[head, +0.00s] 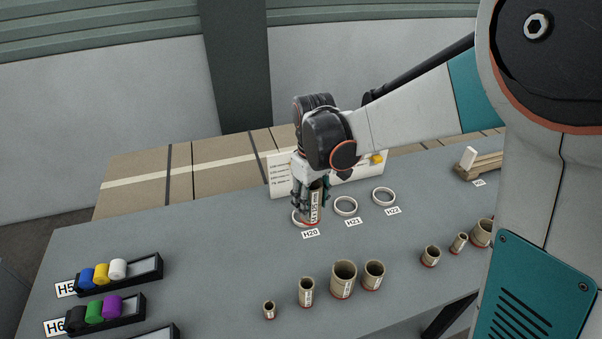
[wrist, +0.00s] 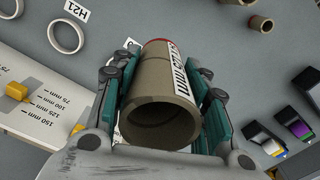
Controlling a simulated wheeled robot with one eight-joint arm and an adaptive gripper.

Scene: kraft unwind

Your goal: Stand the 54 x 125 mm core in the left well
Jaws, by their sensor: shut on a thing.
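My gripper (head: 311,195) is shut on a kraft cardboard core (head: 315,207), which is upright with a printed white label on its side. The core is at the left well (head: 296,217), a pale ring behind the H20 card; part of the ring shows to the left of the core. I cannot tell whether the core's foot is inside the ring or just above it. In the wrist view the core (wrist: 158,100) lies between both fingers, its open end toward the camera and a red band at its far end.
The middle well (head: 345,206) at H21 and the right well (head: 383,196) at H22 are empty. Several other cores, such as a wide one (head: 343,280), stand nearer the front. Black trays (head: 148,267) with coloured rolls are at left. A white sign (head: 279,180) stands behind the wells.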

